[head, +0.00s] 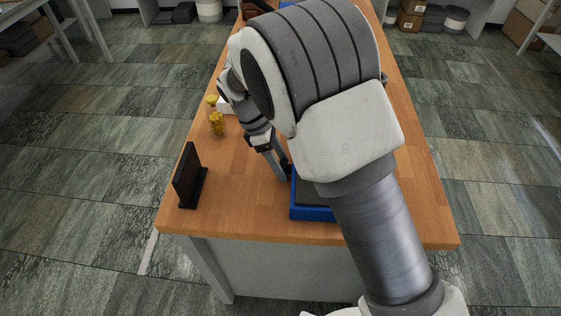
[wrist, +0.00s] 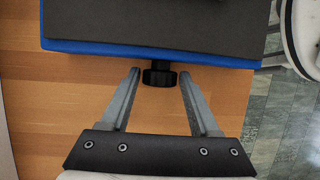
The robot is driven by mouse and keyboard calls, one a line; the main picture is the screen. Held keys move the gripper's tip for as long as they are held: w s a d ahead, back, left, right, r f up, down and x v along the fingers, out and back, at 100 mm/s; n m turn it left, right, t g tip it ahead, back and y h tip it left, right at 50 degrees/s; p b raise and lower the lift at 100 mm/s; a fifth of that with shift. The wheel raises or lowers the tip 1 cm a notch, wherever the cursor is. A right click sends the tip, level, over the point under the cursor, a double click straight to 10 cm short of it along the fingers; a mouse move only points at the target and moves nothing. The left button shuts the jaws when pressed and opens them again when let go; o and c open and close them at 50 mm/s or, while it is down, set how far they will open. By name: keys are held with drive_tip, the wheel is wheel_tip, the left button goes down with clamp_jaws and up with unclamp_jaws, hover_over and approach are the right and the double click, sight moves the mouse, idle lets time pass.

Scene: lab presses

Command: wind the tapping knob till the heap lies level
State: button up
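The tapping knob is a black ribbed knob (wrist: 160,76) on the side of a blue-edged device (wrist: 100,50) with a dark grey top, in the wrist view. My gripper (wrist: 158,78) is open, with one finger on each side of the knob and a gap on both sides. The knob lies between the fingertips, untouched as far as I can tell. In the head view the blue device (head: 312,213) is partly hidden behind my arm, and my gripper (head: 286,174) is at its left side. No heap shows in either view.
A black upright plate on a foot (head: 187,178) stands at the table's front left. A jar of yellow bits (head: 216,122) and a small white block (head: 227,106) stand farther back. The wooden table (head: 240,200) is clear between the black plate and the device.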

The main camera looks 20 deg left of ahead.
clamp_jaws()
drive_tip(key=t+b, duration=0.2)
drive_tip(key=t+y+b, duration=0.1)
drive_tip(key=shift+s+f+m+b, duration=0.25)
drive_tip(key=shift+s+m+b, duration=0.05)
drive_tip(key=shift+b, duration=0.1)
drive_tip(key=shift+r+t+b, duration=0.2)
drive_tip(key=shift+t+b, duration=0.5)
drive_tip(key=shift+o, duration=1.8)
unclamp_jaws()
drive_tip(key=shift+d, duration=0.1)
drive_tip(key=shift+s+r, duration=0.1)
drive_tip(key=p+v, duration=0.3)
drive_tip(key=v, duration=1.4)
drive_tip(key=shift+r, duration=0.25)
drive_tip(key=shift+d, duration=0.1)
